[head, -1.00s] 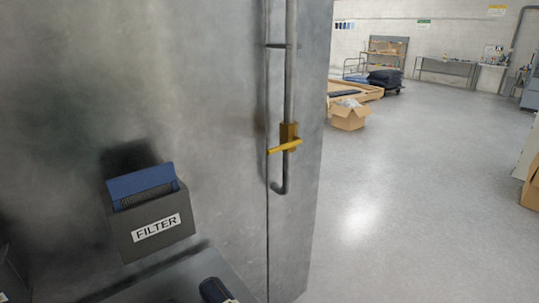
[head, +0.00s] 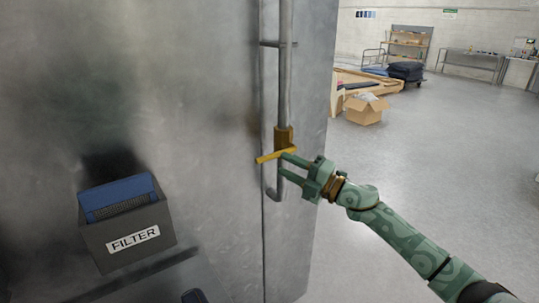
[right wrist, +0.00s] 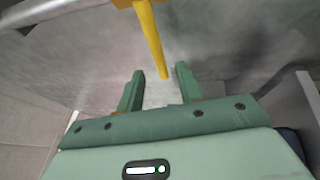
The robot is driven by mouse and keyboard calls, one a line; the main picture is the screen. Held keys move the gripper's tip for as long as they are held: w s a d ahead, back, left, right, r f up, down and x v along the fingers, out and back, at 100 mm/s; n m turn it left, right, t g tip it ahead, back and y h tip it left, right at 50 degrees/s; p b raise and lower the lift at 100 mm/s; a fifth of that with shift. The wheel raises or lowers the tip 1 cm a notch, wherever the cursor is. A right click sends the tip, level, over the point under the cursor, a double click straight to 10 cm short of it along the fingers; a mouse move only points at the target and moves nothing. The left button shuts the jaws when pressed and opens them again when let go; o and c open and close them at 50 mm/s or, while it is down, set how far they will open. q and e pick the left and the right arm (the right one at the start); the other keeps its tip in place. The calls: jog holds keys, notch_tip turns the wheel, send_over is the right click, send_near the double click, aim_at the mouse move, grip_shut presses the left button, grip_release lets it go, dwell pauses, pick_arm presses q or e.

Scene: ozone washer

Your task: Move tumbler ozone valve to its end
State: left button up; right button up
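The ozone valve is a brass body (head: 283,138) on a vertical grey pipe, with a yellow lever handle (head: 268,157) that sticks out toward the left in the head view. My right gripper (head: 283,167) comes in from the right, just below and beside the handle. In the right wrist view the yellow handle (right wrist: 151,42) hangs down toward the gap between the two green fingers (right wrist: 159,75). The fingers are apart with nothing between them. The handle's tip lies near the fingertips; I cannot tell if they touch. My left gripper is not in view.
A grey metal cabinet wall (head: 170,60) fills the left, with a box labelled FILTER (head: 127,235) on it. The grey pipe (head: 284,70) ends in a hook below the valve. Open floor (head: 440,170) lies to the right, with a cardboard box (head: 365,110) farther back.

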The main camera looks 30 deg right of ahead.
aim_at(269, 157)
jog(key=x, duration=0.6)
jog(key=shift+w+a, duration=0.15)
grip_shut()
